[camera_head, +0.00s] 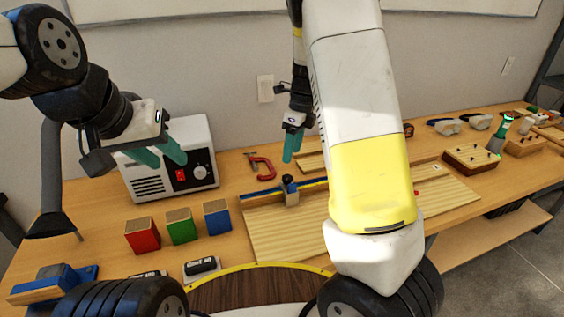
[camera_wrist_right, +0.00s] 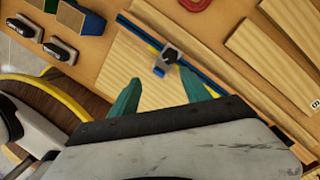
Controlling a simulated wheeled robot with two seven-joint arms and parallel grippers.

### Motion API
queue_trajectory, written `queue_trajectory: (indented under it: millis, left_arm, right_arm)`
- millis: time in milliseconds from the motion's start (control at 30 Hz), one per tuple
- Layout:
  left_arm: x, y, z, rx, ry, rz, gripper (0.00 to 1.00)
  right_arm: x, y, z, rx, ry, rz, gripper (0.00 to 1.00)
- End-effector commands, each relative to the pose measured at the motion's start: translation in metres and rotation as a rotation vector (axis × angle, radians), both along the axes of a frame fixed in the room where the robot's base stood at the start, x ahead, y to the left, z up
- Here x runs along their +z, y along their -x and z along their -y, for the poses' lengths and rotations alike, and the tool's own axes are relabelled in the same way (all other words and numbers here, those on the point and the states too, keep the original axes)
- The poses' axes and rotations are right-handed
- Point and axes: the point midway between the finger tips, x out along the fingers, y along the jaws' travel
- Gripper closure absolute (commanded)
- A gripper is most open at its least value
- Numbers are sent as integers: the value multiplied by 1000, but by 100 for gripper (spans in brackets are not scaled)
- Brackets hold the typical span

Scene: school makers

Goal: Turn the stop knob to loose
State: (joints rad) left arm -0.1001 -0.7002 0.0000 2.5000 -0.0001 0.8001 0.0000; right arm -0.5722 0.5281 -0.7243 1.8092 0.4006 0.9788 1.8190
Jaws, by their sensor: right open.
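The stop knob (camera_head: 288,181) is a small dark knob on a grey stop block (camera_head: 291,197), which sits on the blue and yellow fence of a light wooden board (camera_head: 290,235). In the right wrist view the knob (camera_wrist_right: 170,55) shows just beyond my fingertips, roughly in line with the gap between them. My right gripper (camera_head: 293,147) is open and empty, above and apart from the knob; its fingers also show in the wrist view (camera_wrist_right: 161,90). My left gripper (camera_head: 160,153) is open and empty in front of the white box at the left. I cannot read any loose or tight mark.
A white box (camera_head: 190,135) with a red switch and dial stands back left. Red (camera_head: 142,236), green (camera_head: 182,227) and blue (camera_head: 217,217) blocks stand left of the board. A red clamp (camera_head: 261,167) lies behind it. My right arm hides part of the board.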

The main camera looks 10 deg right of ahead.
Motion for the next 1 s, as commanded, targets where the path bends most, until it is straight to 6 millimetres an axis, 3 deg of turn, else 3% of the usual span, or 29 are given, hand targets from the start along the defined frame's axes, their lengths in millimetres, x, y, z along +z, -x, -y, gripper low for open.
queue_trajectory:
  millis: [100, 267, 700, 1000]
  left_arm:
    - [0, 0, 0, 0, 0, 0, 64]
    - [0, 0, 0, 0, 0, 0, 64]
    - [0, 0, 0, 0, 0, 0, 64]
    - [0, 0, 0, 0, 0, 0, 64]
  right_arm:
    - [-20, -16, -2, -149, 65, -39, 45]
    - [-32, -25, -3, -250, 104, -54, 45]
    - [-94, -23, -5, -264, 108, -57, 45]
    - [-109, -22, -6, -262, 107, -55, 45]
